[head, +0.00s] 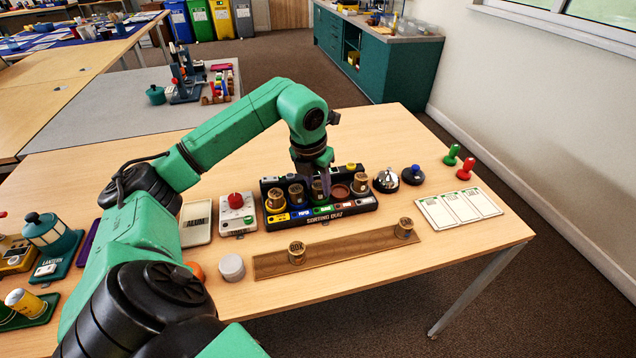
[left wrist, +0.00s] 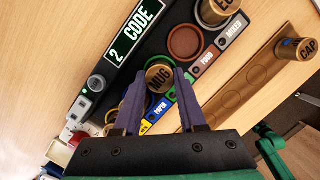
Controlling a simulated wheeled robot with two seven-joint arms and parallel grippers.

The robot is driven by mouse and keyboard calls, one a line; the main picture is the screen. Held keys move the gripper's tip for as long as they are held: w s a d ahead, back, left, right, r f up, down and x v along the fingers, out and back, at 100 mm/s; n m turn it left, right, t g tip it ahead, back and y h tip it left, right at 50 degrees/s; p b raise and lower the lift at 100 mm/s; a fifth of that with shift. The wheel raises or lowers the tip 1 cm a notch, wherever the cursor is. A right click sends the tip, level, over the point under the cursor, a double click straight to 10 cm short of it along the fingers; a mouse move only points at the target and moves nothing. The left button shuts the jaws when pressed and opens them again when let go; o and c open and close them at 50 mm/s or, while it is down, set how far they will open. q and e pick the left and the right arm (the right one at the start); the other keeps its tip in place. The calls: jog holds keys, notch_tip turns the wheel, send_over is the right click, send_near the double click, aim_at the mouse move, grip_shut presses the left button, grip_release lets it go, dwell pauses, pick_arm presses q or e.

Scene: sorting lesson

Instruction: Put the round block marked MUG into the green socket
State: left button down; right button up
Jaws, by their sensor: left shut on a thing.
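The round brass block marked MUG (left wrist: 160,76) is between the two fingers of my left gripper (left wrist: 165,85) in the left wrist view, and the gripper is shut on it. In the head view the left gripper (head: 317,172) points down at the black sorting board (head: 345,212), and the block (head: 318,190) shows under the fingers at the green socket. Part of the green socket's rim (left wrist: 181,71) shows beside the block. Whether the block is fully seated or slightly above the socket, I cannot tell. My right gripper is not in view.
Other brass blocks stand in the board's left sockets and its far right socket (head: 361,183). The brown-red socket (head: 340,191) is empty. A bell (head: 386,180) stands right of the board.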

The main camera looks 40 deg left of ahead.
pick_arm(q)
jog(key=c, duration=0.8)
grip_release()
jog(key=shift+o, duration=0.2)
jog(key=p+v, duration=0.3)
jog(key=v, duration=0.2)
jog(key=shift+r+p, duration=0.25)
jog(key=shift+p, duration=0.15)
jog(key=shift+p+v, duration=1.6)
jog(key=shift+v, duration=1.15)
jog(key=p+v, duration=0.4)
jog(key=w+p+v, duration=0.1)
jog(key=v, duration=0.1)
jog(key=shift+a+p, duration=0.1)
jog(key=shift+p, duration=0.3)
jog(key=shift+w, duration=0.1)
